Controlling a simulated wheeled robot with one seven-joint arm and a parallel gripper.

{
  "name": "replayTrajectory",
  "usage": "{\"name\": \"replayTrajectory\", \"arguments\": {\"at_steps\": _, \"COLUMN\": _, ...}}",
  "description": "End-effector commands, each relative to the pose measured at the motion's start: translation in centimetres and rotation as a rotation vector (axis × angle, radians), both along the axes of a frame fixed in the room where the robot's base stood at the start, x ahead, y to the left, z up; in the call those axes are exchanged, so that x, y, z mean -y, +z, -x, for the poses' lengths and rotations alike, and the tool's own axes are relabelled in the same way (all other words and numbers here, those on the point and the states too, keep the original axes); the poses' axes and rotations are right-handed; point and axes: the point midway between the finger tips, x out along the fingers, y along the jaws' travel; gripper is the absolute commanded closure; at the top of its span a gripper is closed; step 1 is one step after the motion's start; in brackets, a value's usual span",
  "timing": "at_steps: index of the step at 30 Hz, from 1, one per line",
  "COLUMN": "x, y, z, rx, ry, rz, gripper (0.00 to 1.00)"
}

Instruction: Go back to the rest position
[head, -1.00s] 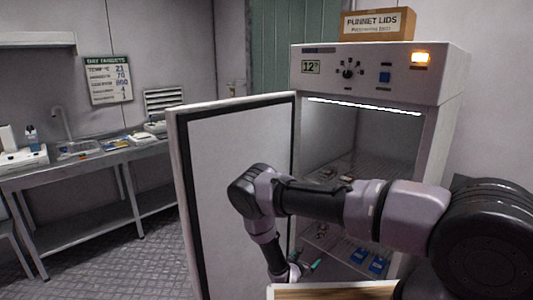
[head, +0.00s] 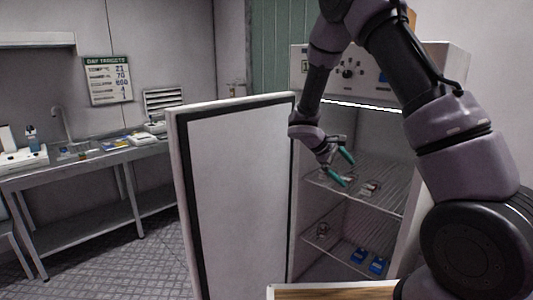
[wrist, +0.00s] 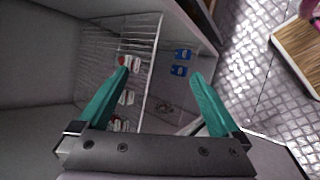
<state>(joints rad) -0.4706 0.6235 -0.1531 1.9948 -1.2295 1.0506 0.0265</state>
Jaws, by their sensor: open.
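My gripper (head: 341,168) is open and empty, its two green fingers apart. In the head view it hangs in front of the open cabinet (head: 382,125), at about the height of the upper wire shelf (head: 385,195). In the wrist view the gripper (wrist: 155,95) points down toward the shelves, with nothing between its fingers. My arm is raised and bent, and covers part of the cabinet's control panel.
The cabinet door (head: 235,190) stands open at the left. Small punnets (head: 370,188) sit on the upper shelf. Blue items (head: 360,256) and a clear punnet (head: 322,230) are on the lower shelf. A wooden surface (head: 330,292) is at the front. A metal bench (head: 90,165) stands far left.

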Motion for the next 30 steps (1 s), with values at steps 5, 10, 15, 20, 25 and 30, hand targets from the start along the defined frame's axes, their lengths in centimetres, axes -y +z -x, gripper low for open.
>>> {"name": "replayTrajectory", "arguments": {"at_steps": 5, "x": 1.5, "y": 7.0, "z": 3.9, "rx": 0.108, "ry": -0.207, "rz": -0.206, "gripper": 0.0}}
{"name": "replayTrajectory", "arguments": {"at_steps": 10, "x": 2.1, "y": 12.4, "z": 8.2, "rx": 0.209, "ry": -0.381, "rz": -0.403, "gripper": 0.0}}
{"name": "replayTrajectory", "arguments": {"at_steps": 15, "x": 2.2, "y": 17.2, "z": 12.8, "rx": 0.317, "ry": -0.533, "rz": -0.602, "gripper": 0.0}}
{"name": "replayTrajectory", "arguments": {"at_steps": 20, "x": 1.6, "y": 21.1, "z": 17.1, "rx": 0.425, "ry": -0.653, "rz": -0.793, "gripper": 0.0}}
{"name": "replayTrajectory", "arguments": {"at_steps": 25, "x": 0.5, "y": 24.4, "z": 21.6, "rx": 0.541, "ry": -0.754, "rz": -0.993, "gripper": 0.0}}
{"name": "replayTrajectory", "arguments": {"at_steps": 30, "x": -0.6, "y": 26.7, "z": 25.1, "rx": 0.641, "ry": -0.818, "rz": -1.158, "gripper": 0.0}}
